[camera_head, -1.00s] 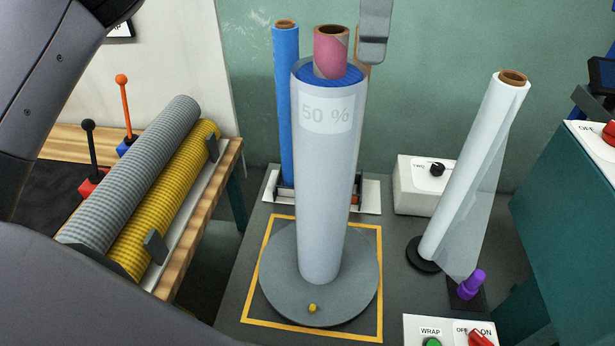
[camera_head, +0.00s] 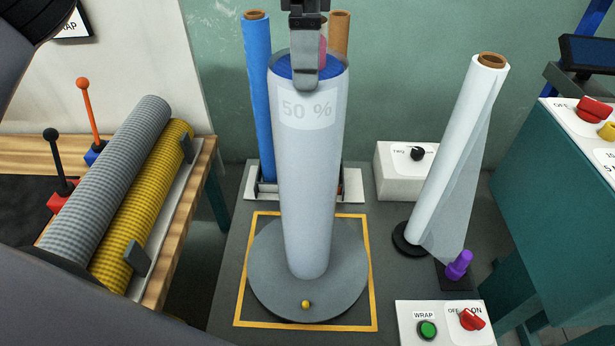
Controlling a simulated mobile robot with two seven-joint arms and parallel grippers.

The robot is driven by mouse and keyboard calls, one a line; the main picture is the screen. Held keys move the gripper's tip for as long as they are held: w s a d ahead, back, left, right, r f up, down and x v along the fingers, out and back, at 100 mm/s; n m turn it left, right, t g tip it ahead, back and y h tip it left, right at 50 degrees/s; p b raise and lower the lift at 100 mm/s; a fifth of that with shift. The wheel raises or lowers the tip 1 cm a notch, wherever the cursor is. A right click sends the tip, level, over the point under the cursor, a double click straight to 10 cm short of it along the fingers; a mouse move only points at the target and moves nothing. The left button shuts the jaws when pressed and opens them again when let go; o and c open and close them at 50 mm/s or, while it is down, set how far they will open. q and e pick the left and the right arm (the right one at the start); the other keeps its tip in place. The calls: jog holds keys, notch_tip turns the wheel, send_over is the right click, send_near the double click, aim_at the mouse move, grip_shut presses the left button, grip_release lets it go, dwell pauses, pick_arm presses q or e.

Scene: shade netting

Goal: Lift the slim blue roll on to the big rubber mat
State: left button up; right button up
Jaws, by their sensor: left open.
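The slim blue roll (camera_head: 258,100) stands upright at the back left in a low rack, partly behind a big pale wrapped roll (camera_head: 308,190) marked 50 %. The wrapped roll stands on a round grey disc (camera_head: 262,275), which may be the big rubber mat; I cannot tell for sure. My left gripper (camera_head: 305,72) is open, pointing down over the wrapped roll's blue top. My right gripper is not in view.
A tan roll (camera_head: 339,35) stands behind my gripper. A white film roll (camera_head: 455,160) leans at right by a purple knob (camera_head: 459,265). Grey (camera_head: 110,165) and yellow (camera_head: 145,205) rollers lie at left beside levers. A WRAP button box (camera_head: 445,330) is in front.

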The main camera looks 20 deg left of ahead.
pick_arm(q)
jog(key=shift+f, duration=0.4)
grip_shut()
jog(key=shift+r, duration=0.1)
jog(key=shift+r, duration=0.1)
